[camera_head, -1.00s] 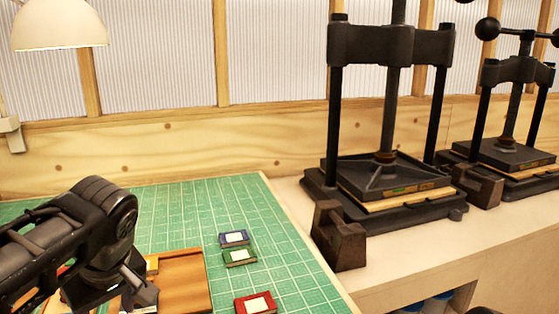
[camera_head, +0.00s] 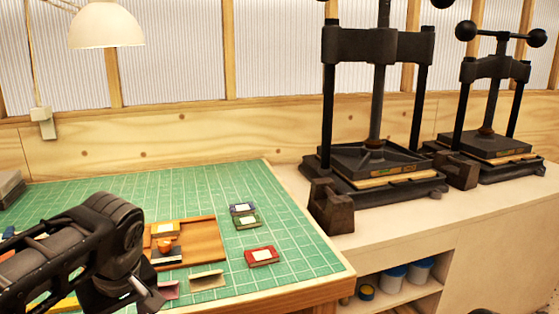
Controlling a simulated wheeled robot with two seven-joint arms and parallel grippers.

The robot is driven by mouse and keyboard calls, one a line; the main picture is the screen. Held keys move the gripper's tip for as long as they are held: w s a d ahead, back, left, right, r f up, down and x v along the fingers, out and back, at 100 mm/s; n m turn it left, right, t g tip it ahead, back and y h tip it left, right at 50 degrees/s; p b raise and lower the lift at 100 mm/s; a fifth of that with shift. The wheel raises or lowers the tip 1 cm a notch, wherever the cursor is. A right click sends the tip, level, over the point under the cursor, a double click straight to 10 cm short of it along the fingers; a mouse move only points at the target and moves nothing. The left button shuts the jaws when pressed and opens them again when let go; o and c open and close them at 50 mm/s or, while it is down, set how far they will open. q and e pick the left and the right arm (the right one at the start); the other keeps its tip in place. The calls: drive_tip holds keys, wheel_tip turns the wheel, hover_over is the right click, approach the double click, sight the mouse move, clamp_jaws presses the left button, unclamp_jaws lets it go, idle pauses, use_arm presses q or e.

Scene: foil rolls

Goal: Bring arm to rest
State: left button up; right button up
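My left arm comes in from the left over the green cutting mat (camera_head: 110,185). Its black, bulky end points down, and part of the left gripper (camera_head: 146,294) shows at the lower left. Its fingers are not clear enough to tell open from shut, and I see nothing held. My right gripper is not in view; only a small dark sliver shows at the bottom right edge.
A wooden tray (camera_head: 208,243) holds small pieces beside my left arm. Blue (camera_head: 243,209), green (camera_head: 247,221) and red (camera_head: 262,256) booklets lie right of it. Two black presses (camera_head: 375,160) (camera_head: 488,145) stand on the pale bench (camera_head: 400,225). A lamp (camera_head: 105,25) hangs upper left.

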use_arm(q)
drive_tip(key=w+d+f+m+h, duration=0.1)
drive_tip(key=d+f+m+h, duration=0.1)
drive_tip(key=d+f, duration=0.5)
drive_tip(key=w+d+f+m+g+h, duration=0.1)
drive_tip(key=d+f+m+h, duration=0.1)
drive_tip(key=f, duration=0.8)
drive_tip(key=w+d+f+m+h, duration=0.1)
drive_tip(key=d+f+h, duration=0.1)
drive_tip(key=d+f, duration=0.5)
drive_tip(key=s+d+f+m, duration=0.1)
drive_tip(key=s+d+f, duration=0.1)
drive_tip(key=s+f, duration=0.6)
drive_tip(key=s+d+f+m+h, duration=0.1)
drive_tip(key=s+d+f, duration=0.1)
drive_tip(key=s+f, duration=0.7)
wheel_tip(320, 180, down, 6)
drive_tip(key=shift+s+d+f+m+g, duration=0.2)
drive_tip(key=shift+d+f+m+g, duration=0.1)
drive_tip(key=shift+d+m, duration=0.1)
